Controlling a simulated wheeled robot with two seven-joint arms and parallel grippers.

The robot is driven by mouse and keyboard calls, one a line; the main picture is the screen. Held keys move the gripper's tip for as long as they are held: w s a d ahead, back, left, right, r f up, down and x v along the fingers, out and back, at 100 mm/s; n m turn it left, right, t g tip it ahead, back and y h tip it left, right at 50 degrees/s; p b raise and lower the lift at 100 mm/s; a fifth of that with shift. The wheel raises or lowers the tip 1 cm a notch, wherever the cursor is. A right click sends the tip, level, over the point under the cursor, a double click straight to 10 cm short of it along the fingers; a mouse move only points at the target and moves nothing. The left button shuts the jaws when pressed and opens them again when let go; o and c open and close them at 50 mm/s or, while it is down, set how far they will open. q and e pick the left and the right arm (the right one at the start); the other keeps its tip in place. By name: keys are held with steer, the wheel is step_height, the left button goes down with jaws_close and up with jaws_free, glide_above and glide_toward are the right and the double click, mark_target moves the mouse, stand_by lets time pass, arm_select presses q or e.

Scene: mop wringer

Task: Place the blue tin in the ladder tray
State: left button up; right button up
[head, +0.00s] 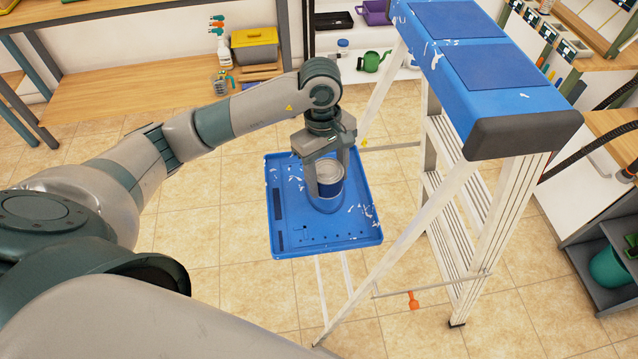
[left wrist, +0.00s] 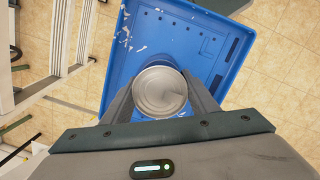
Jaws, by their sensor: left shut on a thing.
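The blue tin (head: 331,186), with a pale grey lid, is upright between the fingers of my left gripper (head: 329,178). The gripper points down and is shut on it. The blue ladder tray (head: 350,236) lies under the tin, which is over the tray's middle in the head view. I cannot tell whether the tin's base touches the tray. In the left wrist view the round lid of the tin (left wrist: 160,91) sits between the two fingers, with the tray (left wrist: 205,47) behind it. The fingers hide the tin's sides. My right gripper is not in view.
A stepladder with a blue top (head: 490,75) stands right of the tray, its pale rails close to the tray's right side. A wooden bench (head: 130,105) with a yellow-lidded toolbox (head: 255,47) is at the back left. Tiled floor left of the tray is clear.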

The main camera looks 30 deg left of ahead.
arm_select(q)
steer(key=shift+s+a+f, duration=0.2)
steer(key=shift+a+f, duration=0.1)
steer(key=shift+a, duration=0.2)
steer(key=shift+s+a+f, duration=0.15)
steer(key=shift+a+f, duration=0.1)
steer(key=shift+a, duration=0.25)
steer(key=shift+f, duration=0.1)
step_height(320, 180, down, 3)
steer(key=shift+f+p, duration=0.15)
steer(key=shift+p, duration=0.95)
steer(key=shift+f, duration=0.25)
steer(key=shift+f, duration=0.25)
steer(key=o, duration=1.7)
steer(key=shift+r, duration=0.1)
